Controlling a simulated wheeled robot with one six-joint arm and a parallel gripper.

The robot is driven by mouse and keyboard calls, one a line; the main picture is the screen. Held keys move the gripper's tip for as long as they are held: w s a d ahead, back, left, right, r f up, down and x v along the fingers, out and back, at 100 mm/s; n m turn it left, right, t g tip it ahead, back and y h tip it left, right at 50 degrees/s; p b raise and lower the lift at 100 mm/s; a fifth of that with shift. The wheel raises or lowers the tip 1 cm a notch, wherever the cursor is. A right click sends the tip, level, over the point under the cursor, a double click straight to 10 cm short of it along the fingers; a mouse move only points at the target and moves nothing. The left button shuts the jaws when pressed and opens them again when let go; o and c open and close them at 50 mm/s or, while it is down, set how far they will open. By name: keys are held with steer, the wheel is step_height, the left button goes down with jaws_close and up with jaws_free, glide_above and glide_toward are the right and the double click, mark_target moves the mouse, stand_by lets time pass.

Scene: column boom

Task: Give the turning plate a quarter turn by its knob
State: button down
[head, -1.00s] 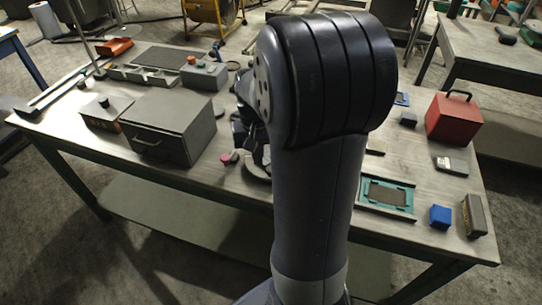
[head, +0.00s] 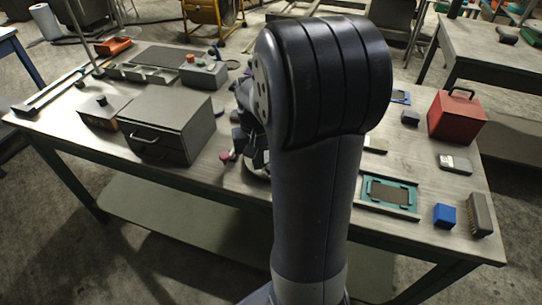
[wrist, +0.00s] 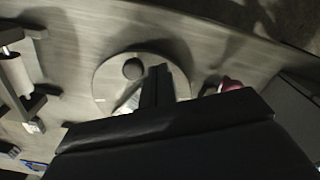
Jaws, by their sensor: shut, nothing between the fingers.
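The turning plate (wrist: 105,85) is a pale round disc on the bench in the wrist view. Its dark round knob (wrist: 133,68) stands on the upper part of the disc. My gripper (wrist: 160,70) is shut and empty, with its dark fingers over the right part of the plate, just right of the knob. A gap shows between fingers and knob in the picture; I cannot tell their height difference. The lower part of the plate is hidden by my gripper. In the head view my arm hides most of the plate.
A pink-red knob-like thing (wrist: 230,84) is right of the plate. A grey drawer box (head: 180,120) stands left of my arm. A teal frame (head: 390,208), blue cube (head: 444,215), brush (head: 479,214) and red box (head: 457,118) are to the right.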

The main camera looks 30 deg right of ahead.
steer(key=shift+f+b, duration=0.7)
steer(key=shift+f, duration=0.4)
steer(key=shift+s+f, duration=0.1)
steer(key=shift+s, duration=0.05)
